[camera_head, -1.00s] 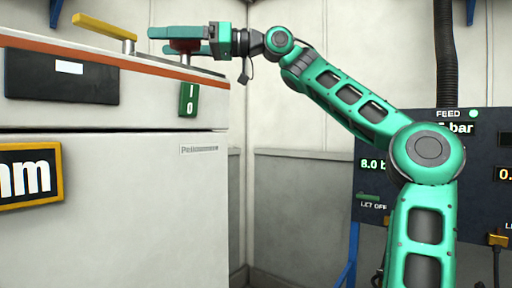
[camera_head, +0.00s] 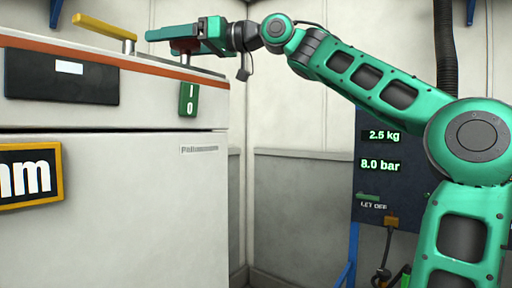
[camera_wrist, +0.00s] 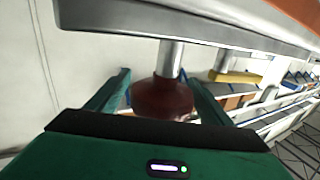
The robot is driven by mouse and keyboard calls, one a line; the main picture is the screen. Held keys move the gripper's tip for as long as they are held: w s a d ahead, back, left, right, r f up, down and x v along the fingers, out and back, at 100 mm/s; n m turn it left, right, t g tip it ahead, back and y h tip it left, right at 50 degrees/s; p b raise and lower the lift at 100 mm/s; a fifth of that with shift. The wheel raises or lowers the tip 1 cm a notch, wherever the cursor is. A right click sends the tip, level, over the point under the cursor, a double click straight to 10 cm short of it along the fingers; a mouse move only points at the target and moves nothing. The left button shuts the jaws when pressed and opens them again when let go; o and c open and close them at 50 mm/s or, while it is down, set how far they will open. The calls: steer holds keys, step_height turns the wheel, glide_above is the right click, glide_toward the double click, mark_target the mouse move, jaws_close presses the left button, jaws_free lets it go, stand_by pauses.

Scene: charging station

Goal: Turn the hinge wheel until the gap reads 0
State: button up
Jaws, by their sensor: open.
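A dark red knob (camera_head: 185,45), which seems to be the hinge wheel, sits on top of the white machine near its right end. In the wrist view the knob (camera_wrist: 163,98) is on a silver post. My gripper (camera_head: 163,39) is open, its teal fingers on either side of the knob. In the wrist view the fingers (camera_wrist: 157,77) flank it; I cannot tell whether they touch it. A yellow-framed display (camera_head: 30,175) at the left edge shows only part of "mm"; the gap number is out of view.
A yellow handle (camera_head: 104,27) on a post stands left of the knob. A green I/O tag (camera_head: 188,100) hangs on the machine's front. A dark panel (camera_head: 375,185) reading 2.5 kg and 8.0 bar stands behind my arm. The space between machine and panel is clear.

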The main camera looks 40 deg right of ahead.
steer(key=shift+w+d+m+t+h, duration=0.1)
steer(key=shift+d+m+t+h, duration=0.1)
steer(key=shift+m+t+h, duration=0.5)
steer(key=shift+w+d+m+t+h, duration=0.15)
steer(key=shift+m+t+h, duration=0.35)
steer(key=shift+h, duration=0.4)
